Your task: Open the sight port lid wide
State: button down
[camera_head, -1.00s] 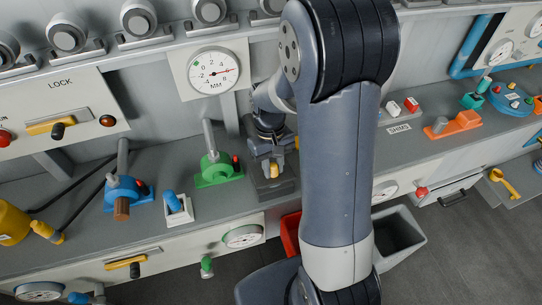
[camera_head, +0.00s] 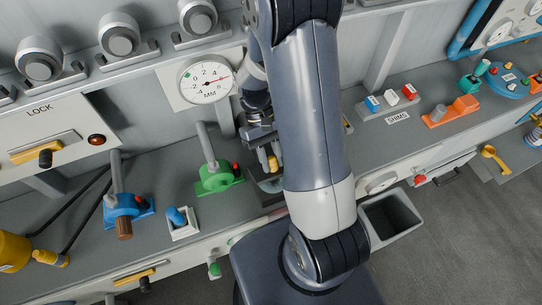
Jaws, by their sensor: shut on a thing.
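The sight port (camera_head: 267,186) is a dark grey fitting on the bench, right of the green valve. It is partly hidden by my arm and gripper. A yellow knob (camera_head: 273,163) shows at the lower end of my gripper (camera_head: 266,151), which is shut on it. The knob sits raised above the port's base. The lid itself is mostly hidden behind my gripper and forearm, so I cannot tell its exact angle.
A green valve (camera_head: 218,178) with a tall grey lever stands close left of my gripper. A dial gauge (camera_head: 207,80) is on the panel behind. A grey open bin (camera_head: 391,216) stands at the bench front, right of my arm. Shim blocks (camera_head: 391,98) lie to the right.

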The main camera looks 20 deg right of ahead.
jog(key=c, duration=1.2)
grip_release()
jog(key=shift+o, duration=0.2)
jog(key=shift+f, duration=0.15)
